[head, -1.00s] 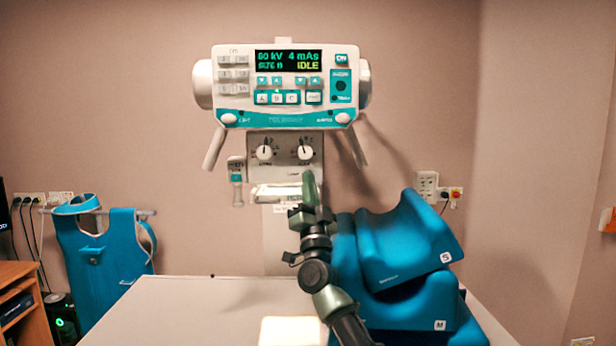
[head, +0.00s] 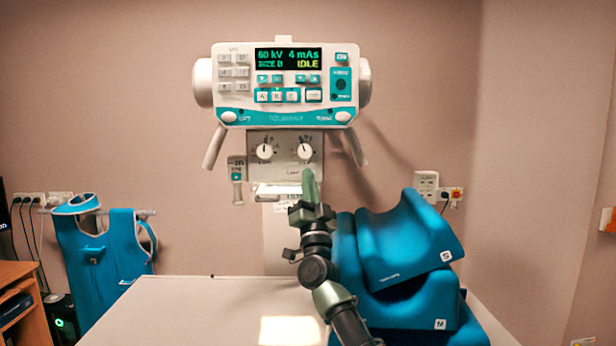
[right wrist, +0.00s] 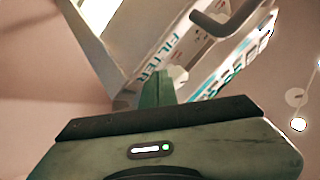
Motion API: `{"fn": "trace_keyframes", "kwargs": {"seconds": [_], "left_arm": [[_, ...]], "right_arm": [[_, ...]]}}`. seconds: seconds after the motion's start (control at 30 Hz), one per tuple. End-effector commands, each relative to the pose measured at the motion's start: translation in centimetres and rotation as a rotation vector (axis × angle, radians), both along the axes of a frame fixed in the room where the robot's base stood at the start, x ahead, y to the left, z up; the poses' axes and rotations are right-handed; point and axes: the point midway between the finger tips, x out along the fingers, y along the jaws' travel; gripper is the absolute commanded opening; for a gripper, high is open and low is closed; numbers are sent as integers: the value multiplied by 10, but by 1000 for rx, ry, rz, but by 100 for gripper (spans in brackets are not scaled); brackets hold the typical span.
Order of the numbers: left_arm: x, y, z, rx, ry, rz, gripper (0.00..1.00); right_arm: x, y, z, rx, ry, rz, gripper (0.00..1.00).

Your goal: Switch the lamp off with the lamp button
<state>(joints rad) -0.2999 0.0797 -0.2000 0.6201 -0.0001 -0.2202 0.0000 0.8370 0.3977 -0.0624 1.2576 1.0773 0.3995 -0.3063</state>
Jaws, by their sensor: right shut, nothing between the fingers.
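The white and teal console (head: 283,85) hangs above the table, its screen reading 60 kV, 4 mAs and IDLE. Below it is a grey panel (head: 284,152) with two round knobs and a small, blurred label near its lower edge. I cannot make out the lamp button; my right gripper may hide it. A bright patch (head: 291,329) of light lies on the table. My right gripper (head: 309,178) is shut and empty, its tip pointing up at the panel's lower right. In the right wrist view its fingers (right wrist: 158,88) are close to the panel; contact cannot be told.
Blue foam wedges (head: 405,245) are stacked on the table right beside my right arm. The table top (head: 190,310) is clear on the left. A blue apron (head: 105,245) hangs at the left wall. Console handles (head: 214,147) slope down on both sides.

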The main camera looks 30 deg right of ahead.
Motion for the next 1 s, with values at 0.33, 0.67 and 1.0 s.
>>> {"fn": "trace_keyframes", "kwargs": {"seconds": [0.33, 0.67, 1.0], "left_arm": [[0, 0, -1, 0, 0, 0, 36], [0, 0, -5, 0, 0, 0, 36], [0, 0, -10, 0, 0, 0, 36]], "right_arm": [[1, -1, -1, 0, 1, 0, 0], [5, -3, -1, 0, 2, -1, 0], [8, -5, -2, 1, 3, 1, 0]]}}
